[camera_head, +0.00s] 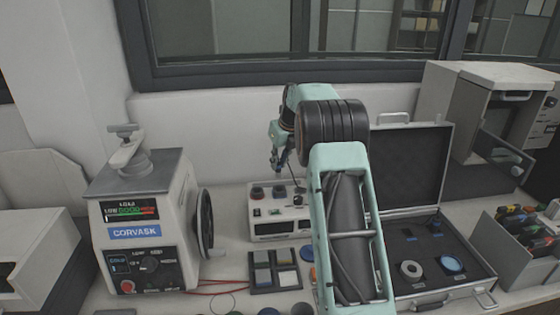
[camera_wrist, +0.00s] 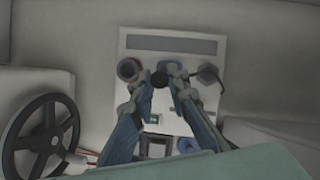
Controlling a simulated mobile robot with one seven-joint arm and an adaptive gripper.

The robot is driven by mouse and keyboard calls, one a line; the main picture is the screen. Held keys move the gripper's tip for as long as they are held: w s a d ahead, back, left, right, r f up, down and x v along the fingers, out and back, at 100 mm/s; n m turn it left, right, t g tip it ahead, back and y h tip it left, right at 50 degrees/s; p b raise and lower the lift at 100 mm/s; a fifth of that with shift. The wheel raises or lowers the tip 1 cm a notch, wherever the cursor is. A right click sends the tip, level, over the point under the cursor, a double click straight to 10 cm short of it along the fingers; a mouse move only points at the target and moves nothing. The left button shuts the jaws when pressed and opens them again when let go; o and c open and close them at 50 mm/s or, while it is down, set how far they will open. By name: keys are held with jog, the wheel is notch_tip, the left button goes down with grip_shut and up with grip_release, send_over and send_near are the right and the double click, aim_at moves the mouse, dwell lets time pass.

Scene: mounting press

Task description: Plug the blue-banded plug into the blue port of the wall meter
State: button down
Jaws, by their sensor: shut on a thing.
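The white wall meter (camera_head: 262,212) stands at the back of the bench, left of my arm. It also fills the middle of the wrist view (camera_wrist: 190,122), with a dark display strip at its top edge. A port with a reddish ring (camera_wrist: 130,68) is on the left, and a dark port with a cable (camera_wrist: 208,74) is on the right. My gripper (camera_head: 278,166) is above the meter. In the wrist view my gripper (camera_wrist: 159,75) is shut on a small dark round plug (camera_wrist: 160,79) over the middle of the panel. Its blue band cannot be made out, and the port behind it is hidden.
A mounting press (camera_head: 145,220) with a handwheel stands left of the meter. An open case (camera_head: 411,165) lies right of my arm, with a tool bin (camera_head: 505,255) beyond it. A tray of coloured blocks (camera_head: 275,270) sits in front of the meter. Red wires lie near the press.

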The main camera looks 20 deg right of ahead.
aim_at(280, 176)
jog(key=shift+w+d+r+m, duration=0.15)
jog(key=shift+w+d+m, duration=0.15)
jog(key=shift+m, duration=0.1)
notch_tip(280, 176, down, 3)
jog(key=b, duration=0.3)
jog(key=shift+b, duration=0.4)
jog(key=shift+f, duration=0.6)
jog(key=shift+f, duration=0.65)
jog(key=shift+f, duration=0.25)
jog(key=shift+f+b, duration=0.45)
jog(key=shift+f, duration=0.3)
jog(key=shift+f, duration=0.4)
dwell(0.4)
